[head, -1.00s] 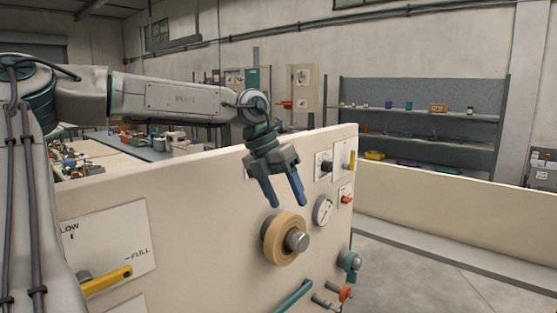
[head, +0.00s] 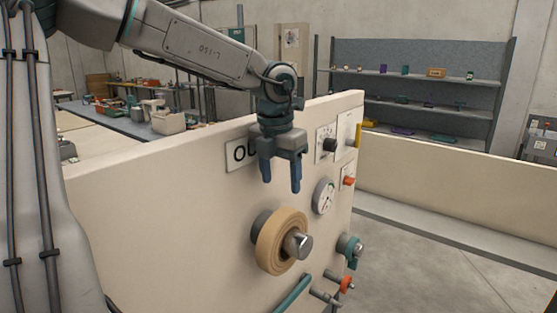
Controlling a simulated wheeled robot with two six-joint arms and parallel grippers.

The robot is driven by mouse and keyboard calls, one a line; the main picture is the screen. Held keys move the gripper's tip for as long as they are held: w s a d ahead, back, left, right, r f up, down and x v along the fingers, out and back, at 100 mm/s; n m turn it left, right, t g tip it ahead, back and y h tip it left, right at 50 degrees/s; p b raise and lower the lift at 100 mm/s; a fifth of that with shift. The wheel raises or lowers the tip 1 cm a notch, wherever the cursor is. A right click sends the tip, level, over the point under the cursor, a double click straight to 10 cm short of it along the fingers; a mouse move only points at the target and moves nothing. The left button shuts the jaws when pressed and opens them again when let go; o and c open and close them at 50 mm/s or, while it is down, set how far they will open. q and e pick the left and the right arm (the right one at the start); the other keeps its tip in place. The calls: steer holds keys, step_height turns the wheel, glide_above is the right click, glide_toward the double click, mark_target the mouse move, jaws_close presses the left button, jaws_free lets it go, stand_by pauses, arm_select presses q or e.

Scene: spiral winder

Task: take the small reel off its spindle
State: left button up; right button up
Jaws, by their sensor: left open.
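The small reel (head: 277,243) is a tan, wood-coloured ring on the front of the cream panel (head: 170,215). It sits around a grey metal spindle (head: 300,245), whose end sticks out toward the lower right. My left gripper (head: 281,187) hangs above the reel with its two blue fingers pointing down. The fingers are apart with nothing between them. A clear gap shows between the fingertips and the reel's top. My right gripper does not show.
A round gauge (head: 324,196), a black knob (head: 329,145) and an orange knob (head: 349,181) are on the panel to the right. A teal valve (head: 350,247) and a teal bar (head: 293,294) are lower. A shelf (head: 420,90) stands behind.

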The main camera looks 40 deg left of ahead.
mark_target(284, 212)
arm_select(q)
steer(key=f, duration=0.2)
steer(key=f+p, duration=0.1)
steer(key=f, duration=0.1)
steer(key=w+f+p, duration=0.1)
steer(key=f, duration=0.2)
steer(key=shift+a, duration=0.15)
steer(key=shift+w+f, duration=0.1)
steer(key=shift+f, duration=0.35)
jaws_close()
steer(key=c, duration=0.9)
jaws_free()
steer(key=shift+c, duration=0.2)
jaws_close()
